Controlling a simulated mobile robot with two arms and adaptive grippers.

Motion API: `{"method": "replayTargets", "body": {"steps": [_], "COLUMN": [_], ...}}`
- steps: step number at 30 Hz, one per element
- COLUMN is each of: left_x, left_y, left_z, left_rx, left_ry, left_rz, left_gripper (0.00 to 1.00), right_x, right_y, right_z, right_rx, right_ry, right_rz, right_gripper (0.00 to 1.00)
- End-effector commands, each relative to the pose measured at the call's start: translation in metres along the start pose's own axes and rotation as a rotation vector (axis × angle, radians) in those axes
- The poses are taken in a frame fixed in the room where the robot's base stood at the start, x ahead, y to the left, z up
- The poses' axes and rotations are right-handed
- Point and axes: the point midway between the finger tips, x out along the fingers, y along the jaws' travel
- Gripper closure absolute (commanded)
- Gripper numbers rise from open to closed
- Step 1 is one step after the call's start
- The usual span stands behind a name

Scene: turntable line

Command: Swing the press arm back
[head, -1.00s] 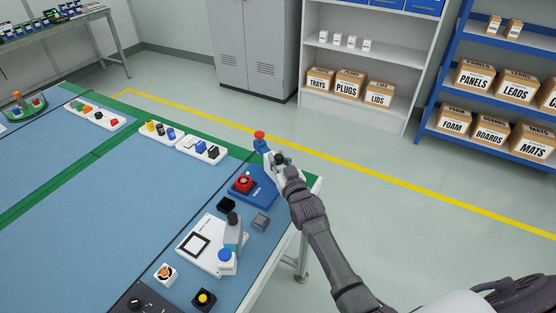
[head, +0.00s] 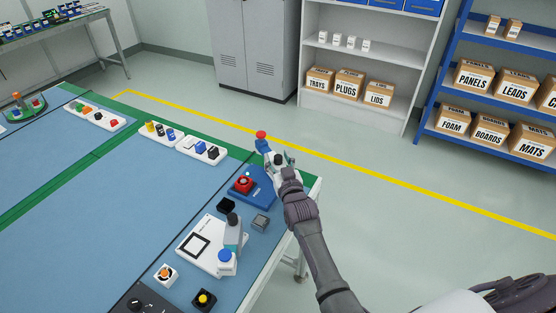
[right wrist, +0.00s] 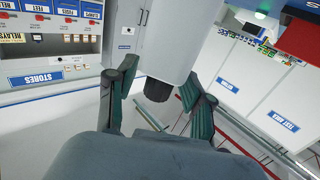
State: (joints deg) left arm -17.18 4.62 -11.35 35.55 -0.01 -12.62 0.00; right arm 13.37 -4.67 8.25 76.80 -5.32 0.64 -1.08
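A blue press base (head: 262,199) with a red part (head: 244,184) on it stands at the bench's right edge in the head view. A red-topped blue knob (head: 261,137) rises at its far end, beside my gripper. My right gripper (head: 279,159) is at the pale press arm near this knob. In the right wrist view, my two fingers (right wrist: 163,92) are spread either side of a grey-white bar (right wrist: 168,40) with a black end. Clear gaps flank the black end; contact with the bar is hard to judge. My left gripper is out of view.
A white plate (head: 197,263) with a grey post and blue-capped part stands nearer on the bench. Small black and grey blocks lie between it and the base. White trays (head: 162,134) of parts line the far edge. Open floor lies right of the bench.

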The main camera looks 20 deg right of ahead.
Motion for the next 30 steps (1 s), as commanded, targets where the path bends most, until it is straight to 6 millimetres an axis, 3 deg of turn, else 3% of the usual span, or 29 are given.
{"method": "replayTargets", "body": {"steps": [7, 11, 21, 30], "left_x": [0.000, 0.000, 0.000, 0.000], "left_y": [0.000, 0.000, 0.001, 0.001], "left_z": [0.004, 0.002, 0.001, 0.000], "left_rx": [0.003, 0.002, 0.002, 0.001], "left_ry": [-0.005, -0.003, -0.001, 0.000], "left_rz": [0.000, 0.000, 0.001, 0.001], "left_gripper": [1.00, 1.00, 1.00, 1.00], "right_x": [-0.002, -0.014, -0.084, -0.118], "right_y": [0.000, 0.000, 0.000, 0.000], "right_z": [0.001, 0.002, 0.002, 0.001], "right_rx": [0.000, 0.000, 0.001, 0.000], "right_ry": [-0.001, -0.003, -0.003, -0.001], "right_rz": [0.000, 0.000, 0.000, -0.001], "right_gripper": [0.48, 0.48, 0.48, 0.48]}}
